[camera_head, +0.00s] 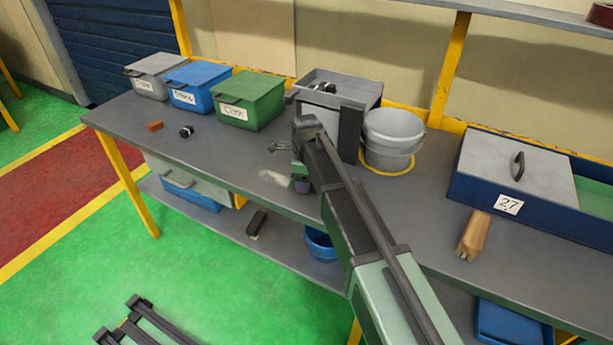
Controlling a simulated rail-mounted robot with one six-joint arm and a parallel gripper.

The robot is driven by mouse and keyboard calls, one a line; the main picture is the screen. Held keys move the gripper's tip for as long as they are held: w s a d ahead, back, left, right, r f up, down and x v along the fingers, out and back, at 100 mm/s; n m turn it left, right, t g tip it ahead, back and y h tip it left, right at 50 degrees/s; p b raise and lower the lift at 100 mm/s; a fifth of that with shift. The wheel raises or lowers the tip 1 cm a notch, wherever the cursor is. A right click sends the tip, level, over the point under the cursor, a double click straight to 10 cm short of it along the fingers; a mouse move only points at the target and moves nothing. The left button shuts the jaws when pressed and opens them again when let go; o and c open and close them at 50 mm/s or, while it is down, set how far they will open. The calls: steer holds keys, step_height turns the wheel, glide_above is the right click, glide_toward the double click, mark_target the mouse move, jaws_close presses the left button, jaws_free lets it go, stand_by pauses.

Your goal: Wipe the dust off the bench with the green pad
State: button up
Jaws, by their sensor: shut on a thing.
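A pale dust patch (275,179) lies on the grey bench (232,165) near its front edge, left of my arm's end. My gripper (301,184) is low over the bench at the right end of this patch, pointing down. It is small and partly covered by my own arm. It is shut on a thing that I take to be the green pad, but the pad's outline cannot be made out. Whether it touches the bench is unclear.
Grey, blue (198,86) and green bins (248,100) stand along the back left. A small brown block (155,126) and dark part (186,132) lie left. A wooden-handled brush (473,235) lies right.

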mark_target(256, 166)
steer(key=shift+w+a, duration=1.25)
steer(key=shift+a, duration=1.45)
steer(key=shift+w+a, duration=1.3)
steer(key=shift+a, duration=1.4)
steer(key=shift+w+a, duration=1.25)
steer(key=shift+a, duration=1.45)
step_height(256, 166, up, 6)
steer(key=p, duration=0.6)
steer(key=shift+d, duration=0.1)
steer(key=shift+f, duration=0.1)
step_height(256, 166, up, 3)
steer(key=p, duration=0.3)
